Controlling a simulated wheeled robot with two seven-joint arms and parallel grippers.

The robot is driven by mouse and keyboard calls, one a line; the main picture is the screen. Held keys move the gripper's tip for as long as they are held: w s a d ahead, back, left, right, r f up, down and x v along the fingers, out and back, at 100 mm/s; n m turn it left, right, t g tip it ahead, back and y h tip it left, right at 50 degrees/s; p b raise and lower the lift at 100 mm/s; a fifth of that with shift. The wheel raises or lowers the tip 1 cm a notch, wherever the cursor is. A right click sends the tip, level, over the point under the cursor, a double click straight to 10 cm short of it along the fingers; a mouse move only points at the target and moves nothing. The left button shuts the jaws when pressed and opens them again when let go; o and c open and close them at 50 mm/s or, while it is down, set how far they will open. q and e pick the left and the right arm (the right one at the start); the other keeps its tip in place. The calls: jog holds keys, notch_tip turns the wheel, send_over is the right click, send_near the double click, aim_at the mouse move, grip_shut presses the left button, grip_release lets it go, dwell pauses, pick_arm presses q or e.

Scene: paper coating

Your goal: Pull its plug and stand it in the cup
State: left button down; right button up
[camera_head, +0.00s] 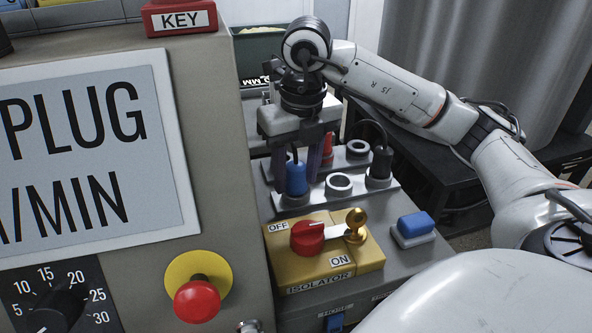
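A blue plug (297,180) with a dark cable stands upright in the grey socket block on the bench. My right gripper (298,172) points down over it, with one dark finger on each side of the blue plug. I cannot tell whether the fingers press on it. A red plug (328,149) stands behind the gripper, partly hidden. A black plug (380,163) with a cable stands in a ring holder at the right. Two round cup-like holders, one in front (339,184) and one behind (357,149), look empty. My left gripper is out of view.
A yellow isolator box (308,263) with a red rotary handle (307,237) and a brass knob (355,224) is in front. A blue button (414,224) is at its right. A large panel with a red emergency button (198,298) blocks the left.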

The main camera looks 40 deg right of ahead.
jog(key=shift+o, duration=1)
jog(key=shift+r, duration=0.3)
jog(key=r+p, duration=0.1)
jog(key=r, duration=0.2)
jog(key=r+p, duration=0.1)
jog(key=r, duration=0.2)
jog(key=s+r+p, duration=0.1)
jog(key=r+p, duration=0.1)
jog(key=r, duration=0.1)
jog(key=shift+a+r, duration=0.1)
jog(key=shift+a, duration=0.05)
jog(key=shift+s+r, duration=0.1)
jog(key=shift+r, duration=0.15)
